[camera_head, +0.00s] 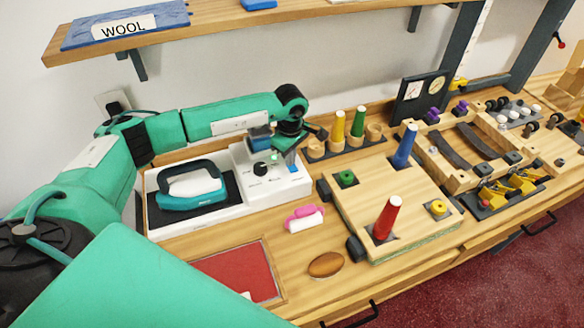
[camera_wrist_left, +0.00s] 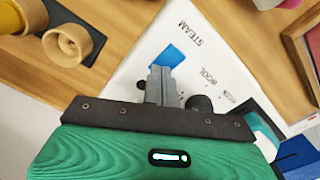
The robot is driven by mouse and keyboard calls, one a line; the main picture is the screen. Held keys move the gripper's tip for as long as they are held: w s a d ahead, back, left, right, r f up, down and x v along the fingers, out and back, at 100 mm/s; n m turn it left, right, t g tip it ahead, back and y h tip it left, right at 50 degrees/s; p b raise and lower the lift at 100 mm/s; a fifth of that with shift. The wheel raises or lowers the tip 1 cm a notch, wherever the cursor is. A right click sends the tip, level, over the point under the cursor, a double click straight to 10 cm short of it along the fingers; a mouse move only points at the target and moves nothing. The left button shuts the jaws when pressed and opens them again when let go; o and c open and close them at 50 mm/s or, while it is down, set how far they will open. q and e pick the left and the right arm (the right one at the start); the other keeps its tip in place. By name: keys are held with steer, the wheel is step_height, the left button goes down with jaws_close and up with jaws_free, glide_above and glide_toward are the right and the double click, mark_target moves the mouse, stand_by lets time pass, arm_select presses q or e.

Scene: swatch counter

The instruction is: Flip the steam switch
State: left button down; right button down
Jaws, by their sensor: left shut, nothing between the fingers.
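The white ironing station (camera_head: 240,195) stands at the back left of the counter, with a teal iron (camera_head: 190,188) on its dark pad. Its control panel has a black knob (camera_head: 260,168) and a blue part (camera_head: 294,168) at its right. In the left wrist view the blue part (camera_wrist_left: 171,56) lies beside the printed word STEAM, and the dark knob (camera_wrist_left: 200,103) is close by. My left gripper (camera_head: 287,158) is shut and empty over the panel. In the wrist view its fingertips (camera_wrist_left: 160,72) overlap the blue part's edge; I cannot tell whether they touch. The switch's position is unclear.
A rack with yellow and green cones (camera_head: 338,130) stands right of the panel. A wooden board (camera_head: 365,205) with cones is further right. A pink-and-white object (camera_head: 304,218), a brown oval (camera_head: 325,264) and a red mat (camera_head: 240,272) lie in front. A shelf (camera_head: 215,28) hangs above.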

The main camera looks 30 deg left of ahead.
arm_select(q)
steer(key=shift+r+p, duration=0.5)
steer(key=shift+r, duration=0.75)
step_height(320, 180, up, 4)
steer(key=shift+r+p, duration=0.25)
steer(key=shift+p, duration=0.45)
